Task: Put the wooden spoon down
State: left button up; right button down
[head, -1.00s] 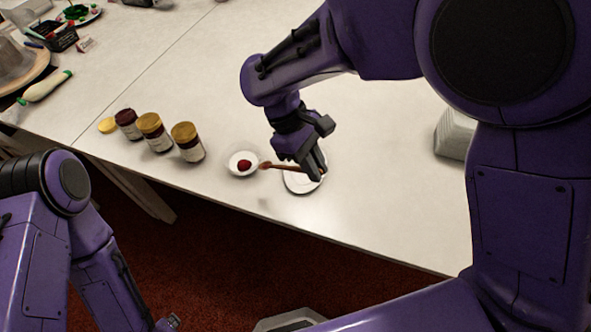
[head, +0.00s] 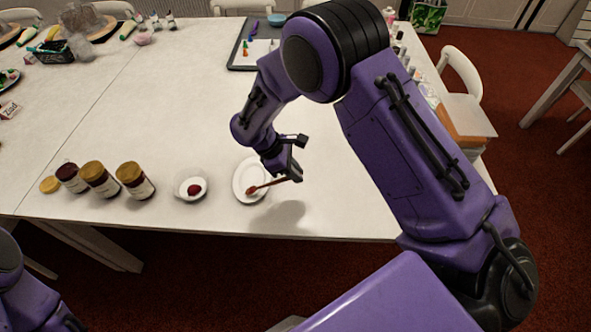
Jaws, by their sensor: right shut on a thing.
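My right gripper (head: 294,176) is shut on the handle end of the wooden spoon (head: 266,186). The spoon is brown, with its reddish-brown head pointing left over the white plate (head: 239,178). I cannot tell whether the head touches the plate. The gripper is at the plate's right side and casts a shadow on the table (head: 330,215). A small white bowl (head: 178,188) with a dark red lump (head: 194,190) in it stands left of the plate. Of my left arm, only a part shows at the bottom left; its gripper is not in view.
Three jars stand left of the bowl, the nearest with a gold lid (head: 130,171). A loose yellow lid (head: 49,184) lies beside them. A dark tray (head: 238,59) with small items is at the back. The table is clear between plate and tray.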

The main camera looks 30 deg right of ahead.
jog(key=shift+w+f, duration=0.3)
jog(key=shift+f, duration=0.4)
jog(key=c, duration=1.3)
grip_release()
pick_arm(q)
jog(key=shift+w, duration=0.35)
pick_arm(e)
jog(key=shift+o, duration=0.8)
jog(key=shift+w+f, duration=0.1)
jog(key=shift+w, duration=0.05)
jog(key=shift+a+r, duration=0.15)
jog(key=shift+r, duration=0.3)
pick_arm(q)
notch_tip(320, 180, down, 2)
jog(key=shift+s+b, duration=0.1)
jog(key=shift+b, duration=1.05)
pick_arm(e)
jog(key=v, duration=1.1)
jog(key=shift+r, duration=0.25)
